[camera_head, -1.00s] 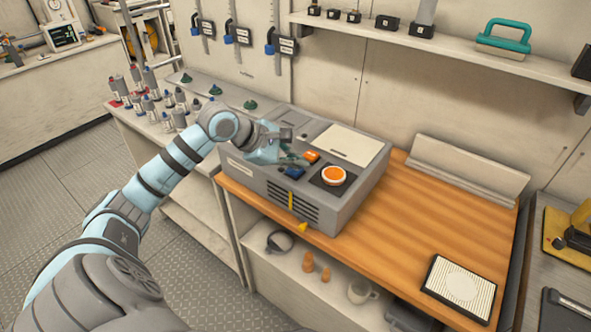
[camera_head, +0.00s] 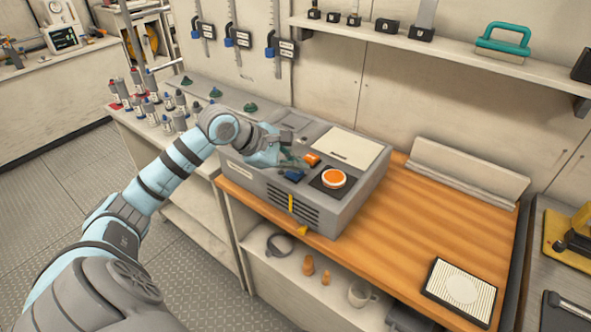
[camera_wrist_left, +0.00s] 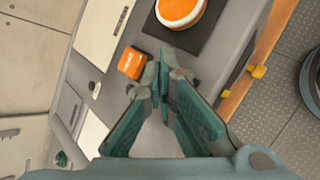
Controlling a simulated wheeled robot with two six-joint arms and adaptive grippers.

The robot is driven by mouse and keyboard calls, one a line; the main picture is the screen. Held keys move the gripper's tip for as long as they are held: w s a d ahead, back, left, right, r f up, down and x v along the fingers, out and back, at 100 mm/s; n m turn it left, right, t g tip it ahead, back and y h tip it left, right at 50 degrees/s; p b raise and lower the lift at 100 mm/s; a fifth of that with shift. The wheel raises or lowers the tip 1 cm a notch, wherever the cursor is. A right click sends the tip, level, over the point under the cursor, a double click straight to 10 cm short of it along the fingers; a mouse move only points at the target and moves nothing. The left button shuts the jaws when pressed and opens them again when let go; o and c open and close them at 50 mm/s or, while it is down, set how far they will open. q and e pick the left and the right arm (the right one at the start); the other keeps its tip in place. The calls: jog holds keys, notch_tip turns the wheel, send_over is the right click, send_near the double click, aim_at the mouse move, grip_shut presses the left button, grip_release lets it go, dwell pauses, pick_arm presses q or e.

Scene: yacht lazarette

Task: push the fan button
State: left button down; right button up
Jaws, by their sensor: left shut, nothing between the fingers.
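A grey machine box (camera_head: 250,186) sits on the wooden bench. I cannot read which one is the fan button. My left gripper (camera_head: 294,163) is shut and empty, close above the box beside the blue and small orange buttons; contact cannot be told. In the left wrist view, the fingertips (camera_wrist_left: 163,75) are just right of the small orange button (camera_wrist_left: 132,63) and below the round one (camera_wrist_left: 180,8). My right gripper is out of view.
A pale lid panel (camera_head: 346,146) lies on the box top. Several bottles (camera_head: 150,105) stand on the left counter. A striped filter panel (camera_head: 459,290) lies on the bench's right, where the wood (camera_head: 420,225) is mostly bare.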

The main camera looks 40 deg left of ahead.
aim_at(296, 173)
pick_arm(q)
jog(key=shift+f+b, duration=0.5)
jog(key=shift+b, duration=0.15)
jog(key=shift+r, duration=0.45)
notch_tip(296, 173, up, 6)
jog(key=p, duration=0.4)
jog(key=shift+r+p, duration=0.15)
jog(key=shift+p, duration=0.15)
